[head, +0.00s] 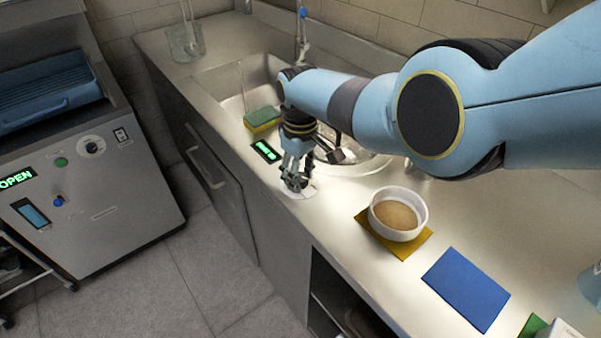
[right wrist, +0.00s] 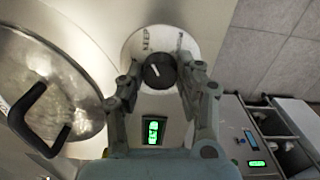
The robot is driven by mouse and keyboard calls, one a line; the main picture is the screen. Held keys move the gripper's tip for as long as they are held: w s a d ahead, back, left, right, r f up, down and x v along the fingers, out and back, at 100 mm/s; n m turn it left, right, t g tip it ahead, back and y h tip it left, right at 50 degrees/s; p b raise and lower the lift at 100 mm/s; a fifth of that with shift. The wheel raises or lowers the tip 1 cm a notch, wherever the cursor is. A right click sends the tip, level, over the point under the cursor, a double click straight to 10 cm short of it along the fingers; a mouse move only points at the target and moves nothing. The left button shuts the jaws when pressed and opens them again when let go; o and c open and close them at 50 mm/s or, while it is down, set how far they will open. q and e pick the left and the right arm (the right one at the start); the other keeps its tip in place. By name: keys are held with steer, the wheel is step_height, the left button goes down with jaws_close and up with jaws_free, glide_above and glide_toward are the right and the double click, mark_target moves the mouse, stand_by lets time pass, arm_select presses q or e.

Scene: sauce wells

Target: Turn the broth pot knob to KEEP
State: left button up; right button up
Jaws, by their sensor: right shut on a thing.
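The broth pot knob (right wrist: 158,71) is round and dark with a short white pointer line, on a pale round dial plate (right wrist: 136,46) with the word KEEP printed on it. The pointer slants up and left in the right wrist view, toward the KEEP side; its exact alignment is hard to tell. My right gripper (right wrist: 162,76) is shut on the knob, one finger on each side. In the head view the right gripper (head: 296,181) points down over the white dial plate (head: 304,193) and mostly hides the knob. The left gripper is not in view.
A metal pot lid (right wrist: 50,85) with a black handle (right wrist: 28,105) lies beside the dial. A green lit display (head: 265,151), a sponge (head: 262,118), a white bowl (head: 398,214) and a blue mat (head: 466,288) are on the counter.

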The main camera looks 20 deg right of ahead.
steer(key=o, duration=1.2)
steer(key=shift+c, duration=0.2)
steer(key=shift+r, duration=0.1)
step_height(320, 180, up, 12)
